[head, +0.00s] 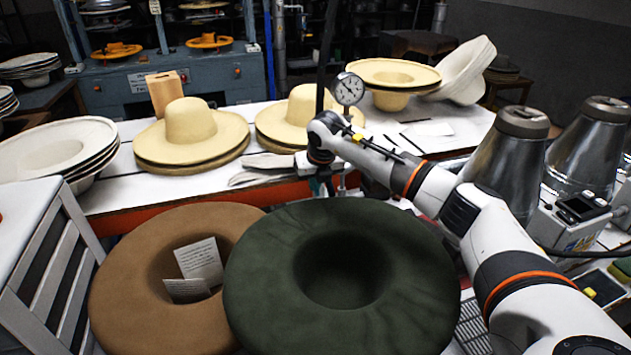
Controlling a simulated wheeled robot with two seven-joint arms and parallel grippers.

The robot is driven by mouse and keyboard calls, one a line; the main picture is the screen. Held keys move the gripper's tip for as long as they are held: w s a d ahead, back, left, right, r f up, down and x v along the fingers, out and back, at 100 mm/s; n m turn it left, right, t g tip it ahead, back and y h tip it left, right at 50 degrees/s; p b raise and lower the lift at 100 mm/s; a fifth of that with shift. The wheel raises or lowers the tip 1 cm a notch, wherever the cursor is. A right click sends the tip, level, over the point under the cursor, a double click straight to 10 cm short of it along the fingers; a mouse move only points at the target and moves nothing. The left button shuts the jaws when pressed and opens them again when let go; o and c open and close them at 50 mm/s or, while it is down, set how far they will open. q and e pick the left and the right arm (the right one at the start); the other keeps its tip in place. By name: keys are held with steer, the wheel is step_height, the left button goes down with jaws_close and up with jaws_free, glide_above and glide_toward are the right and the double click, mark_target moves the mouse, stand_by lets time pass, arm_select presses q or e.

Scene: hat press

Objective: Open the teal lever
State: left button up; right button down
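My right arm reaches in from the lower right, and its wrist bends down at the edge of the white table. My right gripper (323,178) hangs below that wrist, just behind the dark green hat. It is small and partly hidden, so I cannot tell whether its fingers are open or shut, or whether they touch anything. I cannot make out the teal lever clearly; a small greenish patch shows at the gripper, but I cannot tell what it is. My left gripper is not in view.
A dark green hat (408,270) and a brown hat (125,285) with paper cards fill the front. Cream hats (190,124) stand on the white table (112,190). A round gauge (348,89) rises behind my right wrist. Metal cones (507,165) stand at right.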

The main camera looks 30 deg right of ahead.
steer(key=shift+r, duration=0.1)
steer(key=shift+w+r+g+p, duration=0.25)
steer(key=shift+r+g+p, duration=0.5)
steer(key=shift+p, duration=0.5)
steer(key=shift+w+d+r+g+y+p, duration=0.1)
steer(key=shift+w+r+g+y+p, duration=0.25)
steer(key=shift+g+p, duration=0.35)
steer(key=shift+w+d+r+g, duration=0.1)
steer(key=shift+r+g, duration=0.2)
steer(key=shift+g, duration=0.25)
steer(key=shift+y, duration=0.25)
steer(key=c, duration=1.5)
jaws_free()
step_height(320, 180, up, 12)
steer(key=shift+b, duration=0.8)
